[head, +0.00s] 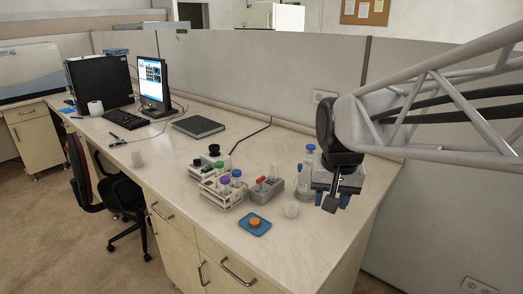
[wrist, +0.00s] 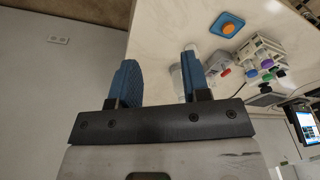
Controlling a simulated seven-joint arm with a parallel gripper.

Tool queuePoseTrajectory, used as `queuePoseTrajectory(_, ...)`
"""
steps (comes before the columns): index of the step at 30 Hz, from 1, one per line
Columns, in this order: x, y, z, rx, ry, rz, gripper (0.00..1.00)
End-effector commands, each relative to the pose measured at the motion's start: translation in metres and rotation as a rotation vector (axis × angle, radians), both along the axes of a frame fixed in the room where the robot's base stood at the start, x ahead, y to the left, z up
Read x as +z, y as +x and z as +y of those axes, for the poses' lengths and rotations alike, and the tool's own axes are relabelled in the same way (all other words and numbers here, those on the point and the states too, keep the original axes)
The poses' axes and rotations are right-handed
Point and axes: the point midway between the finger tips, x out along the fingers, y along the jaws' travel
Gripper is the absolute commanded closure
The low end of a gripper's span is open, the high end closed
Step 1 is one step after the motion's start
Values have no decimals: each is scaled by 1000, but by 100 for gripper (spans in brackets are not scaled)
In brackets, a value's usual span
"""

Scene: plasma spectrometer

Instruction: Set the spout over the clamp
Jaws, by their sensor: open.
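My gripper (head: 336,200) is over the right part of the bench, with its two blue fingers pointing down. In the wrist view my gripper (wrist: 159,78) is open, with nothing held between its fingers. A clear bottle with a blue cap (head: 310,149) stands just left of my gripper, partly hidden by it. A smaller blue-topped clear vessel (head: 299,172) is close beside it. Clear vessels (wrist: 178,74) also show behind the right finger in the wrist view. I cannot tell which parts are the spout and the clamp.
A clear cup (head: 292,210) stands in front of the bottles. A grey block (head: 267,190), a white tube rack (head: 223,194) and a blue mat (head: 247,228) with an orange piece are further left. The bench's front right is clear. A partition wall (head: 430,190) is behind.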

Motion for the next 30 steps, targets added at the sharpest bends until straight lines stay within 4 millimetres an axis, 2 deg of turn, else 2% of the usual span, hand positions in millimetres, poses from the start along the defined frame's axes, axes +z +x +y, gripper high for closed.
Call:
queuePoseTrajectory(1,2,13,0,-18,3,7,57)
queuePoseTrajectory(17,8,140,-5,-221,31,67,57)
queuePoseTrajectory(30,-9,246,-9,-389,45,117,57)
